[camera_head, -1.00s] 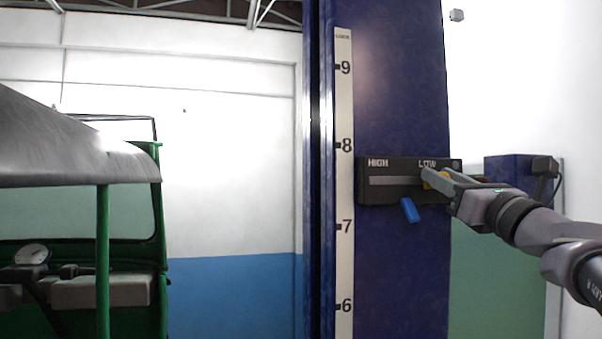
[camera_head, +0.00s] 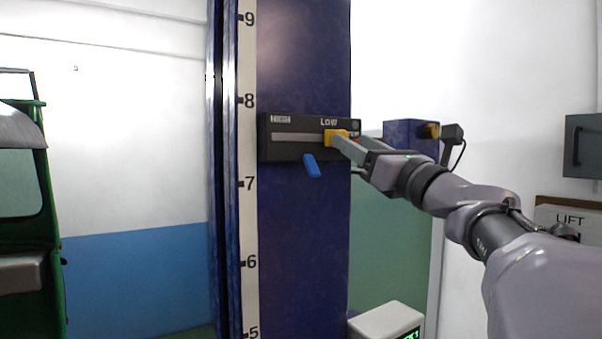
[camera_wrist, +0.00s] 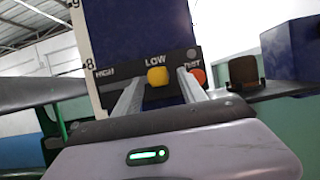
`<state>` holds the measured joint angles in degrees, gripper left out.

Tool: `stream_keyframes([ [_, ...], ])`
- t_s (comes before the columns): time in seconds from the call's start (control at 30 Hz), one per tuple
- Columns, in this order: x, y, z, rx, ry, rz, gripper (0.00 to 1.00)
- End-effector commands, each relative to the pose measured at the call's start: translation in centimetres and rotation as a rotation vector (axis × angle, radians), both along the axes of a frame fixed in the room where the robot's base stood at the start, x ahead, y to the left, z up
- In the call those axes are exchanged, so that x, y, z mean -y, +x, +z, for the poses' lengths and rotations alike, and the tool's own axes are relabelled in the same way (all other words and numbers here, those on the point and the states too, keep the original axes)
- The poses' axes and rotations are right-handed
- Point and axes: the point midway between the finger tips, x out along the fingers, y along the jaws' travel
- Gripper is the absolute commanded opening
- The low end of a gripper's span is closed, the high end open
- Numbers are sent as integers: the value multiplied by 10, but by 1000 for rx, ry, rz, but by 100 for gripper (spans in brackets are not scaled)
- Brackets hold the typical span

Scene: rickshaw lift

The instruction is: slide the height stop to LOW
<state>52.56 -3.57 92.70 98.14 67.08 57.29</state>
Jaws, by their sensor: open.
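The height stop is a yellow knob (camera_head: 333,137) on a dark slotted panel (camera_head: 285,153) fixed to the blue column. It stands at the right end of the slot, below the word LOW; HIGH is at the left end. The wrist view shows the knob (camera_wrist: 157,77) under LOW, between my two spread fingers. My gripper (camera_head: 343,143) is open, its fingertips at the knob in the head view. In the wrist view my gripper (camera_wrist: 158,88) has a gap on each side of the knob. I cannot tell whether either finger touches it.
A blue lever (camera_head: 312,166) hangs below the panel. An orange-red button (camera_wrist: 199,76) is just right of my right finger. A blue box (camera_head: 405,137) stands right of the column, and a green vehicle (camera_head: 45,200) is at the left.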

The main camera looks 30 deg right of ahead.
Motion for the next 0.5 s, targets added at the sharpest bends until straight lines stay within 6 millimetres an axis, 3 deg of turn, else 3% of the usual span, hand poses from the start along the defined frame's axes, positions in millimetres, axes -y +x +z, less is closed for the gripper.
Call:
stream_keyframes([
  [0.3, 5, -88, -41, -1, 0, -6, 49],
  [0.5, 6, -116, -51, -1, 0, -3, 49],
])
